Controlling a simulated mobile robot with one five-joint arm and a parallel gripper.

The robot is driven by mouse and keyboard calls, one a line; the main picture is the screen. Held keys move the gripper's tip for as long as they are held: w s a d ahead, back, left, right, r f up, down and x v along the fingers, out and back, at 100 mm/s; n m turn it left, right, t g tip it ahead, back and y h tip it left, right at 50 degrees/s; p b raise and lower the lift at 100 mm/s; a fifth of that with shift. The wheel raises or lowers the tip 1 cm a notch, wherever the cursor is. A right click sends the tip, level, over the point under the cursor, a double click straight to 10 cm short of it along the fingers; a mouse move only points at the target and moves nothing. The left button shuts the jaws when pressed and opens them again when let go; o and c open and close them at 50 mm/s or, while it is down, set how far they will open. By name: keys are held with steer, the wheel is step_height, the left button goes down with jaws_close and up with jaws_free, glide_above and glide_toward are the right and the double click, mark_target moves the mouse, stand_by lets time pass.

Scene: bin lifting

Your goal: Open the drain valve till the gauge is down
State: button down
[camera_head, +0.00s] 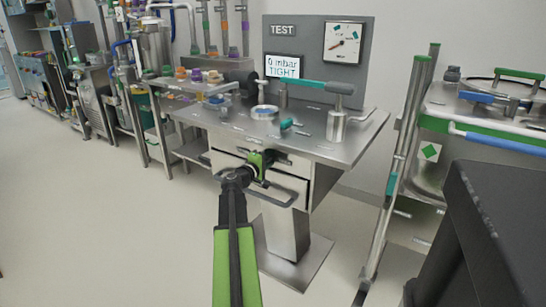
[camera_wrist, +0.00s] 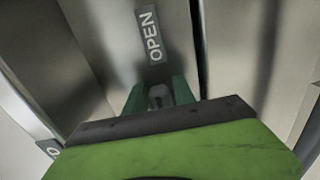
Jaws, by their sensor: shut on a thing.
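A display (camera_head: 284,66) reads "0 mbar TIGHT". My gripper (camera_head: 262,160) is at the front face of the steel bench, by the drawers. In the wrist view its green fingers (camera_wrist: 160,96) are shut on a small grey metal part (camera_wrist: 160,95), apparently the drain valve's handle, below an "OPEN" label (camera_wrist: 150,34). The fingers and the green gripper body hide most of this part.
The steel bench (camera_head: 340,140) carries a teal-banded arm (camera_head: 312,84) on a post and a small teal-handled fitting (camera_head: 288,124). Drawer handles (camera_head: 272,195) stick out below my gripper. A steel cart (camera_head: 440,110) stands at right. The floor at left is clear.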

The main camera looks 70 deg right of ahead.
steer(key=shift+w, duration=0.35)
steer(key=c, duration=1.3)
jaws_free()
steer(key=shift+o, duration=0.3)
steer(key=shift+s, duration=0.1)
steer(key=v, duration=1.7)
steer(key=shift+a, duration=0.25)
